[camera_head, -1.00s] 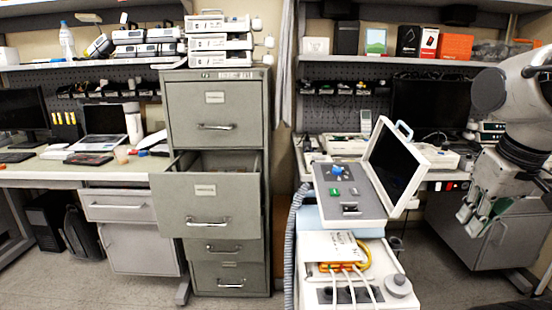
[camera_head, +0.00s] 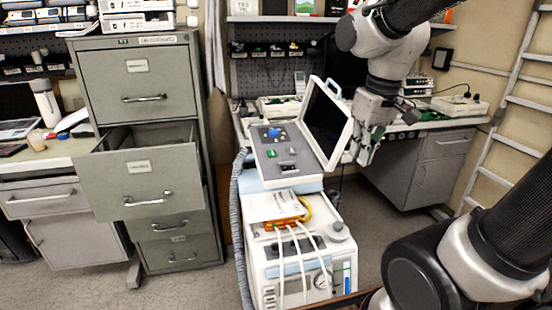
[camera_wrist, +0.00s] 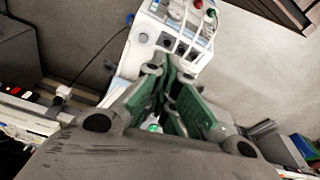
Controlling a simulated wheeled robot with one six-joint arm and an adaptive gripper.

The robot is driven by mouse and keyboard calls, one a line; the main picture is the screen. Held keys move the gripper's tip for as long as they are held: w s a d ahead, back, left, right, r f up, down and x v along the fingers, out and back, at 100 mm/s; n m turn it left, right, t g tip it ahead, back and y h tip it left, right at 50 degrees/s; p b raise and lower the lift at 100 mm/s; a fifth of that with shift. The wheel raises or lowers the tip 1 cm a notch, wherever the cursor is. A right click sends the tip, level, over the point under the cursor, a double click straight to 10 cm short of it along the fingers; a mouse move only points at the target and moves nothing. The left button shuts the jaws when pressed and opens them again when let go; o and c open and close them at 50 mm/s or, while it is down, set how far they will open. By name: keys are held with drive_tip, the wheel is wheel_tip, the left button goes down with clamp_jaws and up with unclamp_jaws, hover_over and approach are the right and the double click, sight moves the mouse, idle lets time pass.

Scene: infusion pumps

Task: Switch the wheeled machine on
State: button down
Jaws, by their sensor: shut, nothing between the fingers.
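The wheeled machine (camera_head: 258,258) is a white and pale-blue cart in the middle of the head view. Its grey control panel (camera_head: 290,158) carries a blue knob (camera_head: 273,132), a green switch (camera_head: 271,153) and a small dark switch. A dark screen (camera_head: 322,120) tilts up at the panel's right. My gripper (camera_head: 362,155) has green fingers, points down and is shut and empty, just right of the screen and apart from the panel. In the wrist view, the gripper (camera_wrist: 172,70) covers part of the machine (camera_wrist: 150,40), whose white cables show at the top. The panel's controls are not clear there.
A grey filing cabinet (camera_head: 137,75) with an open drawer (camera_head: 140,178) stands left of the machine. A bench with a grey cabinet (camera_head: 437,170) is behind my gripper. A ladder (camera_head: 510,125) leans at the right. A corrugated hose (camera_head: 240,220) runs down the machine's left side.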

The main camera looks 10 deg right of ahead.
drive_tip(key=w+a+f+n, duration=0.1)
drive_tip(key=w+a+n, duration=0.3)
drive_tip(key=w, duration=0.3)
drive_tip(key=w+a+f+n, duration=0.1)
drive_tip(key=w+a+n, duration=0.25)
drive_tip(key=w, duration=0.25)
wheel_tip(320, 180, up, 3)
drive_tip(key=n+y, duration=0.1)
drive_tip(key=n, duration=0.8)
hover_over(278, 171)
drive_tip(key=s+d, duration=0.2)
drive_tip(key=s, duration=0.1)
drive_tip(key=shift+s+d+f+m, duration=0.1)
drive_tip(key=shift+s+d+m, duration=0.05)
drive_tip(key=shift+s+m, duration=0.1)
drive_tip(key=shift+f, duration=0.1)
drive_tip(key=x, duration=1.4)
drive_tip(key=shift+w, duration=0.15)
drive_tip(key=shift+f, duration=0.15)
